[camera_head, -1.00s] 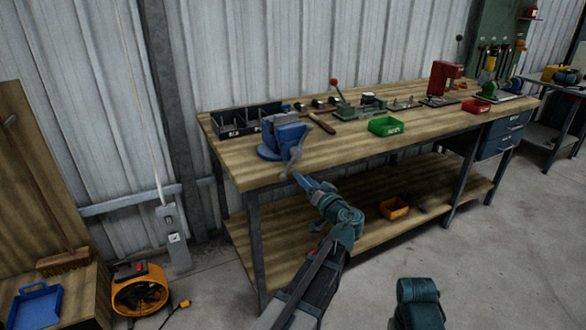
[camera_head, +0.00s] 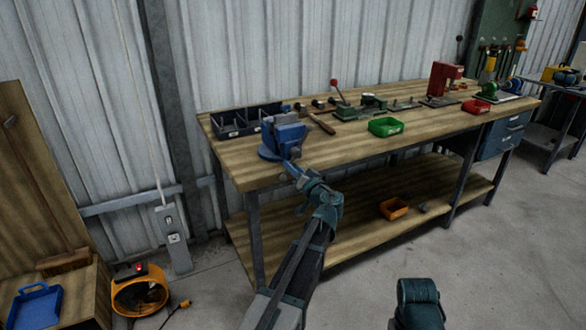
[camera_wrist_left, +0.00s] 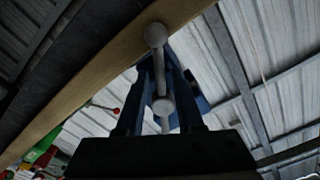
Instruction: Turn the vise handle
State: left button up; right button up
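The blue vise (camera_head: 284,136) is mounted on the near left part of the wooden workbench. Its grey handle bar has round ball ends (camera_wrist_left: 154,35) and shows clearly in the left wrist view; in the head view it is mostly hidden by my gripper. My left gripper (camera_head: 290,167) is at the front of the vise, beside the bench edge. In the wrist view its two dark fingers (camera_wrist_left: 160,75) stand apart with the handle bar between them. I see a gap beside the bar; contact is not clear. My right gripper is out of view; only part of that arm shows.
The wooden workbench (camera_head: 350,153) holds a dark divided bin (camera_head: 237,122) behind the vise, a hammer (camera_head: 322,124) and a green tray (camera_head: 385,127) to the right. An orange bin (camera_head: 394,208) sits on the lower shelf. Open floor lies in front of the bench.

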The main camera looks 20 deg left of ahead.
pick_arm(q)
grip_shut()
dwell(1.2)
